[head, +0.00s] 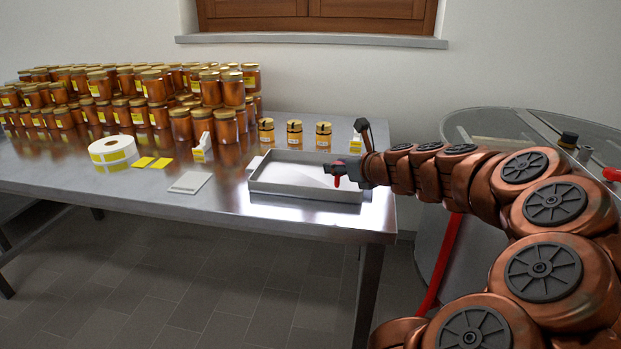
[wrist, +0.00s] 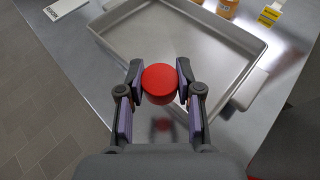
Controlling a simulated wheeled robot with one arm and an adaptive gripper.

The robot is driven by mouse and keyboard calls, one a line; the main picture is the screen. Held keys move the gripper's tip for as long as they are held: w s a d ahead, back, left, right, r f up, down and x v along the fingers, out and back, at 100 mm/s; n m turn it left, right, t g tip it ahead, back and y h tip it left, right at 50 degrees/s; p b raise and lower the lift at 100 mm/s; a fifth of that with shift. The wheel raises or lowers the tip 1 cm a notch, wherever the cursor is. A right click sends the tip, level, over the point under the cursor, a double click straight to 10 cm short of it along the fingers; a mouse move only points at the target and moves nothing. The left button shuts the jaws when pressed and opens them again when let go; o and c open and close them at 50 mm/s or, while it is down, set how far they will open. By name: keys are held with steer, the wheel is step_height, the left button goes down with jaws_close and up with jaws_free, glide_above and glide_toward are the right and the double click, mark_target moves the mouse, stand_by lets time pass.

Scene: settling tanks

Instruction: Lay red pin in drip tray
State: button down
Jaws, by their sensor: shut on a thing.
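The red pin (wrist: 160,84) shows in the wrist view as a round red end between my two fingertips. My gripper (wrist: 159,86) is shut on it. In the head view the red pin (head: 337,182) shows as a small red piece below my gripper (head: 335,171). The drip tray (head: 262,190) is a shallow grey metal tray on the steel table. The tray floor is otherwise bare.
Several honey jars (head: 228,127) crowd the table's left and back. Small jars (head: 294,134) stand behind the tray. A white flat slab (head: 190,182) and a label roll (head: 113,150) lie to its left. A steel tank (head: 480,235) stands at right.

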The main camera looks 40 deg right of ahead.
steer(key=w+d, duration=0.1)
steer(key=w, duration=0.4)
steer(key=w+d+f, duration=0.1)
steer(key=w+d, duration=0.1)
steer(key=w, duration=0.3)
steer(key=w+d, duration=0.2)
steer(key=w, duration=0.2)
steer(key=shift+w+f, duration=0.25)
steer(key=shift+w, duration=0.15)
steer(key=shift+w+f, duration=0.15)
steer(key=shift+f, duration=0.25)
steer(key=shift+f+b, duration=0.5)
steer(key=shift+f, duration=0.85)
steer(key=shift+f, duration=0.1)
steer(key=c, duration=0.8)
jaws_free()
steer(key=shift+o, duration=0.2)
steer(key=shift+d, duration=0.1)
steer(key=shift+s+r, duration=0.2)
steer(key=shift+s, duration=0.05)
steer(key=v, duration=1.1)
steer(key=shift+s+p, duration=0.3)
steer(key=shift+p, duration=0.1)
